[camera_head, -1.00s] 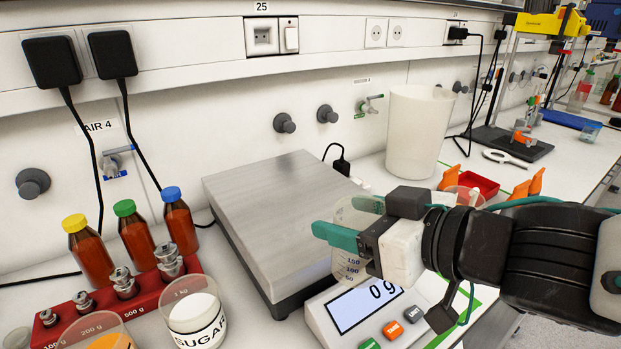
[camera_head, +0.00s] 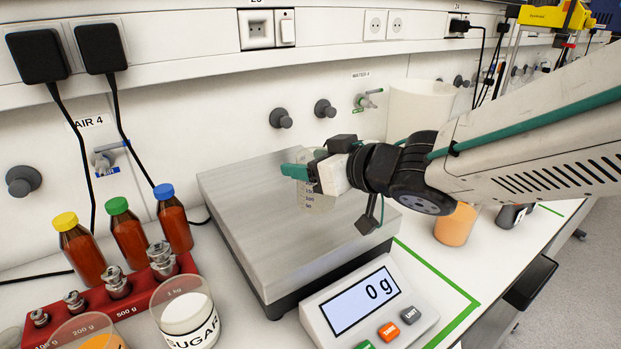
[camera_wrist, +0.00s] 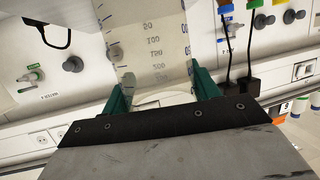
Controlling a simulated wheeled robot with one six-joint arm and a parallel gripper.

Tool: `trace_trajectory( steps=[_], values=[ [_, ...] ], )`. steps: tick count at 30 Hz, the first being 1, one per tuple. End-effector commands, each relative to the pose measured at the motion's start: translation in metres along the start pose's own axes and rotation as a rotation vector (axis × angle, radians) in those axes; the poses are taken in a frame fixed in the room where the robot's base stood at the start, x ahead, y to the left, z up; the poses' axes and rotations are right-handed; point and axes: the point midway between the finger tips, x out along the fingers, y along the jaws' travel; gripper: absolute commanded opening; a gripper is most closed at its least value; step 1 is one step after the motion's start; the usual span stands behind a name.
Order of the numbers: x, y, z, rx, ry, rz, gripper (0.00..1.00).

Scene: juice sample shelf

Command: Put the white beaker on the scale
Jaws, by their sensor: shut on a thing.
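The white, translucent beaker (camera_head: 316,199) with volume marks is held in my gripper (camera_head: 300,172), over the right half of the scale's metal plate (camera_head: 250,212). The gripper hides much of the beaker. The scale's display (camera_head: 362,300) reads 0 g. In the wrist view the beaker (camera_wrist: 152,45) stands between the two green fingers of my gripper (camera_wrist: 162,92), which are shut on it. I cannot tell whether the beaker's base touches the plate.
A red weight rack (camera_head: 125,300) and several amber bottles (camera_head: 130,240) stand left of the scale. A sugar beaker (camera_head: 186,315) is at the front left. A large white container (camera_head: 408,108) stands behind my arm. An orange-filled beaker (camera_head: 456,225) is to the right.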

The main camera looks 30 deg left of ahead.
Motion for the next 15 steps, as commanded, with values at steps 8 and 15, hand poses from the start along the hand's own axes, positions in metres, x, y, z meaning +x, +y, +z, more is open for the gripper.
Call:
trace_trajectory(
  steps=[8, 15],
  values=[
    [0.014, 0.002, 0.031, 0.001, -0.001, 0.000, 0.36],
    [0.014, 0.002, 0.033, -0.001, 0.001, 0.000, 0.36]
  ],
)
